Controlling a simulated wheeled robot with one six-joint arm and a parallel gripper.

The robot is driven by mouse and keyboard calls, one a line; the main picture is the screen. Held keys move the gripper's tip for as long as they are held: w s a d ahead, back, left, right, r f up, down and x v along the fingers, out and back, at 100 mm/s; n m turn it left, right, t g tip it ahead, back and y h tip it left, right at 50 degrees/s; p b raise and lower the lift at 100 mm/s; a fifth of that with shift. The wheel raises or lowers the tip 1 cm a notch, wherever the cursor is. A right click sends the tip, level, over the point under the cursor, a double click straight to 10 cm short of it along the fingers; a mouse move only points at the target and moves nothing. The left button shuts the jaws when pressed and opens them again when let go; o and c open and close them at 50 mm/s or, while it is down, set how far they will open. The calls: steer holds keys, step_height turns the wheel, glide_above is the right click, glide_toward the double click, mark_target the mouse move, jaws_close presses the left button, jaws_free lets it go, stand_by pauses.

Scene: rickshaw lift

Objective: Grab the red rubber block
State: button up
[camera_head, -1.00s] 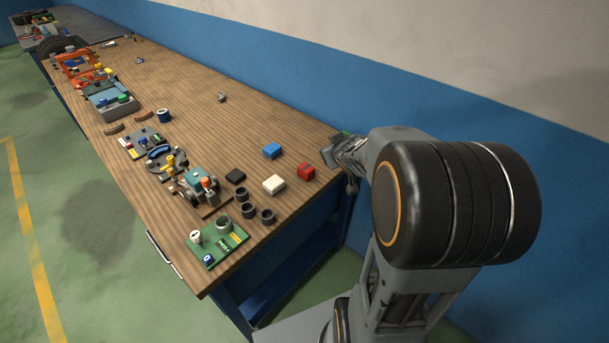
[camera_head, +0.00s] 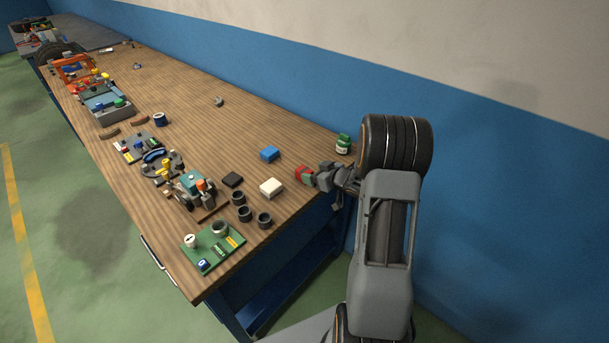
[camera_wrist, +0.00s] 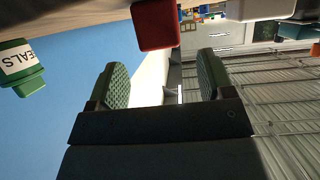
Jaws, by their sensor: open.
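The red rubber block (camera_head: 301,173) lies on the wooden bench near its right end, to the right of a white block. My gripper (camera_head: 316,177) is beside it on the right, partly covering it in the head view. In the wrist view the red block (camera_wrist: 155,24) is at the top centre, beyond the fingertips. My gripper (camera_wrist: 157,75) shows there with two green padded fingers apart and nothing between them. Whether a finger touches the block cannot be told.
A white block (camera_head: 271,187) and a blue block (camera_head: 269,153) sit left of the red one, with a black block (camera_head: 232,180) farther left. A green labelled bottle (camera_head: 343,144) stands behind my gripper and shows in the wrist view (camera_wrist: 18,66).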

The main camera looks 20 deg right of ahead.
mark_target(304, 170)
steer(key=shift+p+x, duration=0.35)
steer(key=shift+x, duration=2.85)
steer(key=shift+r, duration=0.1)
steer(key=c, duration=1)
